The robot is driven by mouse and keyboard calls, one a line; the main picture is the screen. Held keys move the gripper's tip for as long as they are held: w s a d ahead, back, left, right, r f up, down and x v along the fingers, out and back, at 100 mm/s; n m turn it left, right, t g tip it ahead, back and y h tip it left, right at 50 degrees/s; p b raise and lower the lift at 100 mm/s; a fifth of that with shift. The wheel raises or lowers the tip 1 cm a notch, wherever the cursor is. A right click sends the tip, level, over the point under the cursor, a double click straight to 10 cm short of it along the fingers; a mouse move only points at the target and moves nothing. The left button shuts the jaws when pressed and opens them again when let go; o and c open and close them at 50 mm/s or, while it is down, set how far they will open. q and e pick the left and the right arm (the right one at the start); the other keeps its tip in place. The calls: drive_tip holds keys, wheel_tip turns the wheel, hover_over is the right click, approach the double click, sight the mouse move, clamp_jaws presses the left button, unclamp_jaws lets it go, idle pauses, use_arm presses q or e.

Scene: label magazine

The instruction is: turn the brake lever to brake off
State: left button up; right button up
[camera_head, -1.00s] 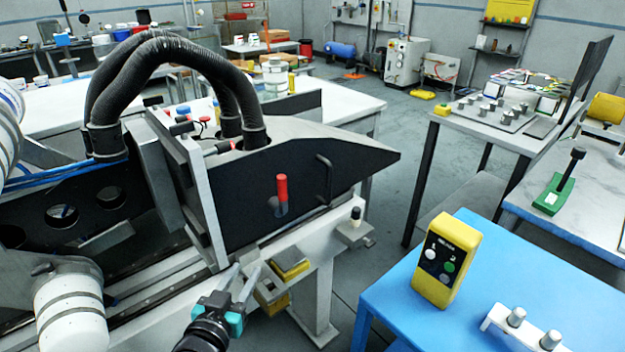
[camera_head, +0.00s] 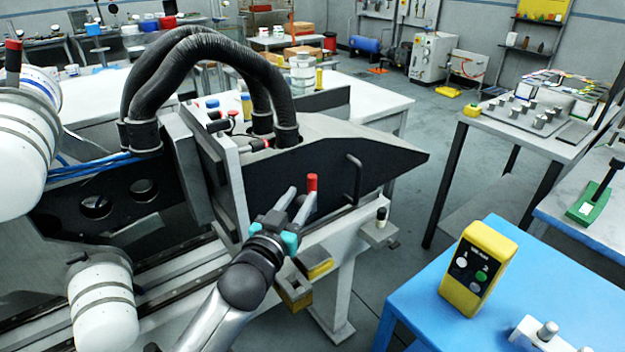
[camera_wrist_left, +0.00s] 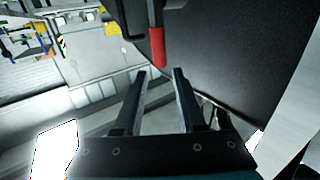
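The lever with a red grip (camera_head: 312,183) stands on the dark side panel of the machine (camera_head: 375,165). In the left wrist view its red grip (camera_wrist_left: 157,47) hangs at the top centre, just beyond the fingertips. My left gripper (camera_head: 301,192) is open, with its two fingers apart on the near side of the lever; the right-hand finger overlaps the lever's lower part in the head view. In the left wrist view the fingers (camera_wrist_left: 160,72) have nothing between them. I cannot tell whether a finger touches the lever. My right gripper is not in view.
A black handle (camera_head: 352,178) sticks out from the panel right of the lever. A small post with a dark cap (camera_head: 381,217) stands below it. A blue table (camera_head: 420,300) with a yellow button box (camera_head: 478,268) is at the lower right. Black hoses (camera_head: 200,60) arch above.

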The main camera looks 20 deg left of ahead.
sight(311, 182)
use_arm(q)
drive_tip(key=shift+w+d+b, duration=0.15)
drive_tip(key=shift+w+b, duration=0.1)
drive_tip(key=shift+w, duration=1.65)
drive_tip(key=shift+w+d+b, duration=0.15)
drive_tip(key=shift+w+b, duration=0.1)
drive_tip(key=shift+w, duration=1.65)
clamp_jaws()
